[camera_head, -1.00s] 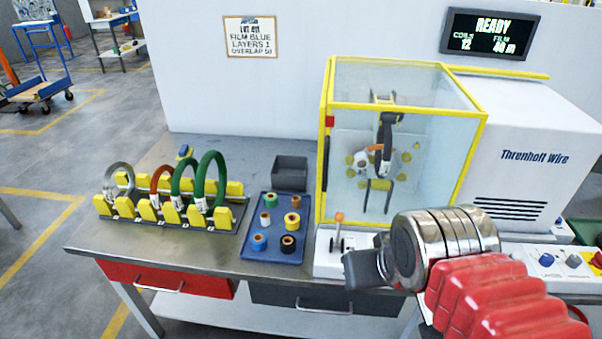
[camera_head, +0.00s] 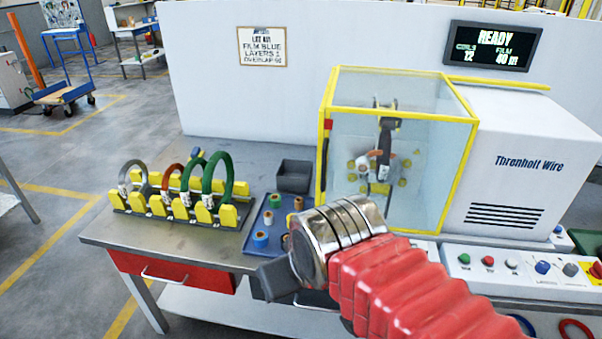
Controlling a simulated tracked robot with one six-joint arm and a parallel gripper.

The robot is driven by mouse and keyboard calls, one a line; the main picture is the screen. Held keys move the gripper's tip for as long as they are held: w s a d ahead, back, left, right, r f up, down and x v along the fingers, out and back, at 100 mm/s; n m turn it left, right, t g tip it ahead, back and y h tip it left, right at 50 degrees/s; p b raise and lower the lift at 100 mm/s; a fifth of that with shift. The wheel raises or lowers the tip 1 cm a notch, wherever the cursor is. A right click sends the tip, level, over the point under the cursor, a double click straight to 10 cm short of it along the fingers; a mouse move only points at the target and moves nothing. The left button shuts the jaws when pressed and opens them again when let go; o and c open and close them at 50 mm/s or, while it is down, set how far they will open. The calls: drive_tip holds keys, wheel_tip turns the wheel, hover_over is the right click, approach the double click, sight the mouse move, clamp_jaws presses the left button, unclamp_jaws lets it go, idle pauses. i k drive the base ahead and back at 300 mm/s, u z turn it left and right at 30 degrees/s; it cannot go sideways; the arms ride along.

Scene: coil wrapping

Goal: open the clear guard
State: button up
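The clear guard (camera_head: 400,150) is a see-through box with yellow edges, standing on the bench in front of the white machine. It looks shut. A dark handle with a red piece (camera_head: 326,150) runs along its left front edge. Behind the panes I see the wrapping head (camera_head: 384,145) and yellow rollers. My gripper (camera_head: 272,280) shows as a dark block at the end of my silver wrist and red sleeve, low in front of the bench and apart from the guard. Its fingers cannot be made out.
A rack (camera_head: 180,205) holds several coils on the left. A blue tray (camera_head: 262,232) of film rolls is partly hidden by my arm. A grey bin (camera_head: 294,176) stands left of the guard. A button panel (camera_head: 515,265) is at right. The display (camera_head: 492,45) reads READY.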

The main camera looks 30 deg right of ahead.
sight(475, 120)
drive_tip(key=u, duration=1.35)
drive_tip(key=k, duration=0.8)
drive_tip(key=z, duration=0.75)
drive_tip(key=i, duration=1)
drive_tip(key=z, duration=0.05)
